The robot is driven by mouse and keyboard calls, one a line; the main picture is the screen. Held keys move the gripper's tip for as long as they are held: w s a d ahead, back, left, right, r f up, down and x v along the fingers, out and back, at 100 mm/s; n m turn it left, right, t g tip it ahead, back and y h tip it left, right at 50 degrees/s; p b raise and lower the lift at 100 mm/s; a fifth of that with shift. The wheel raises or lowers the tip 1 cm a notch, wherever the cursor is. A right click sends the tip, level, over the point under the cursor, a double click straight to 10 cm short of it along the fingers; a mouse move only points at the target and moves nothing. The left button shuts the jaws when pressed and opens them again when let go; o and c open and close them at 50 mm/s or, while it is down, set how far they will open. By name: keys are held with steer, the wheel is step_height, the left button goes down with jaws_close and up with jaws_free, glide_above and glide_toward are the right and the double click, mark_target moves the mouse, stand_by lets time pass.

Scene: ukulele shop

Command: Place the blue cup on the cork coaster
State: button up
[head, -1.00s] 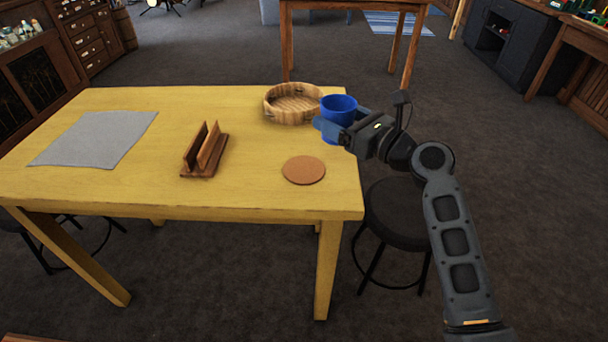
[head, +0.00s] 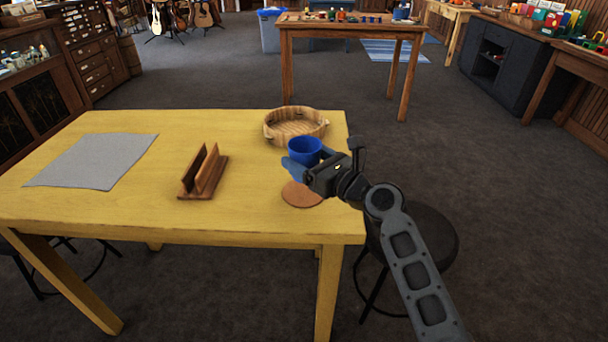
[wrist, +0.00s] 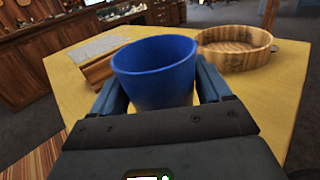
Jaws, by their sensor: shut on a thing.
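The blue cup (head: 305,149) is upright between the fingers of my gripper (head: 300,163), which is shut on it. In the wrist view the blue cup (wrist: 155,72) fills the middle, with a blue finger of my gripper (wrist: 160,92) on each side. The cork coaster (head: 302,195) is a flat round brown disc near the right front of the yellow table. In the head view the cup appears just behind and above the coaster; its exact height is hard to tell. The gripper partly covers the cup's lower part, and the coaster is not visible in the wrist view.
On the yellow table (head: 120,203) stand a round wooden tray (head: 297,127) behind the cup, a wooden slotted holder (head: 204,173) to the left, and a grey cloth (head: 92,161) at far left. A dark stool (head: 425,235) is by the table's right side.

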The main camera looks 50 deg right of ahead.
steer(key=shift+w+a+f, duration=0.15)
steer(key=shift+w+f, duration=0.1)
steer(key=shift+f, duration=0.3)
steer(key=shift+f+b, duration=0.85)
steer(key=shift+f, duration=0.8)
steer(key=shift+f, duration=0.1)
steer(key=o, duration=1)
steer(key=shift+o, duration=0.2)
steer(key=shift+r, duration=0.2)
steer(key=s, duration=0.4)
steer(key=s+a, duration=0.1)
steer(key=s, duration=0.7)
steer(key=shift+a+f+b, duration=0.1)
steer(key=shift+a+b, duration=0.1)
steer(key=shift+b, duration=0.2)
